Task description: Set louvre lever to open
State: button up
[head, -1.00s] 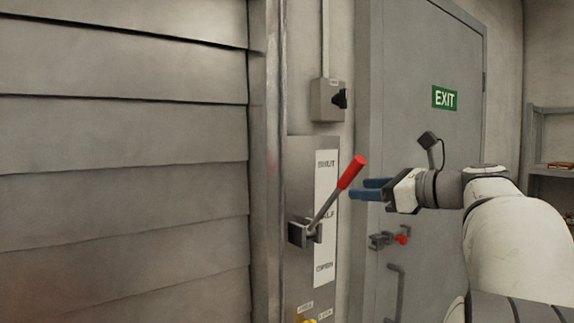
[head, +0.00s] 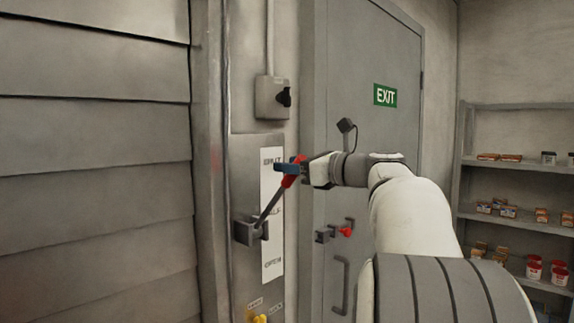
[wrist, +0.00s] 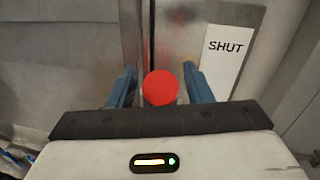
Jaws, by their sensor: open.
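The louvre lever (head: 268,211) is a dark rod with a red grip, tilted up and to the right from its pivot block on a grey wall panel (head: 243,165). A white label strip (head: 272,238) beside it reads SHUT at the top and OPEN at the bottom. My gripper (head: 287,167) is at the red grip, its blue fingers open. In the wrist view the round red grip end (wrist: 160,88) sits between the two fingers, with a gap visible on each side. The louvre slats (head: 90,130) fill the left of the head view.
A grey switch box (head: 272,97) is on the wall above the panel. The exit door (head: 350,100) is behind my arm, with a red-tipped latch (head: 345,232) and a handle. A yellow knob (head: 260,319) is below the lever. Stocked shelves (head: 515,165) stand at right.

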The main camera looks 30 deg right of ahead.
jog(key=shift+c, duration=0.4)
grip_shut()
